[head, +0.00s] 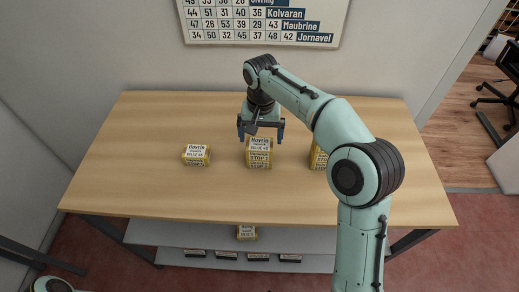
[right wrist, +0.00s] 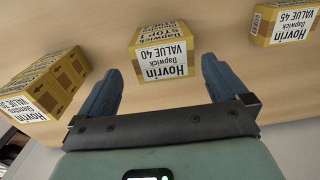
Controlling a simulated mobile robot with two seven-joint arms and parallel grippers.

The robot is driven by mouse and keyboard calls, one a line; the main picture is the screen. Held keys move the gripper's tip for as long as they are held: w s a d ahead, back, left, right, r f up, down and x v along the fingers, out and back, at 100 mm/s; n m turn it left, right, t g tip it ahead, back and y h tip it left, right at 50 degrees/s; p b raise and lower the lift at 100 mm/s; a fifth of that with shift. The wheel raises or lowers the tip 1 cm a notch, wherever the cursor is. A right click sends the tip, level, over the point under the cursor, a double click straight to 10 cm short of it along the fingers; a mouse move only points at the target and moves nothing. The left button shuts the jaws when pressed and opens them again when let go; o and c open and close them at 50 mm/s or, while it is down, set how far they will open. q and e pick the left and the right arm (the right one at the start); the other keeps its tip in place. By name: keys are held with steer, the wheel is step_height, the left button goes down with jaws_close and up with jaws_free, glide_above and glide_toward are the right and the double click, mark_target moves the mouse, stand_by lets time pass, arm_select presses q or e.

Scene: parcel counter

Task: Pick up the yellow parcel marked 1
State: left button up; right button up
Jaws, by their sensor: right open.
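Three yellow parcels with white labels stand in a row on the wooden counter. The left one (head: 196,155) reads VALUE 45 and shows at right in the wrist view (right wrist: 283,23). The right one (head: 318,156) is partly hidden by my right arm; it shows at left in the wrist view (right wrist: 45,86). My right gripper (head: 261,135) is open and empty at the middle parcel, fingers pointing down, its fingertips toward either side.
The wooden counter (head: 150,125) is clear between the parcels and along its edges. A number chart (head: 255,25) hangs on the wall behind. An office chair (head: 495,95) stands far right.

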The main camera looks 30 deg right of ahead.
mark_target(259, 146)
steer(key=f, duration=0.3)
steer(key=f+b, duration=0.1)
steer(key=f, duration=0.1)
steer(key=shift+s+a, duration=0.1)
steer(key=shift+a, duration=0.15)
steer(key=c, duration=0.9)
steer(key=shift+o, duration=0.2)
steer(key=shift+r, duration=0.1)
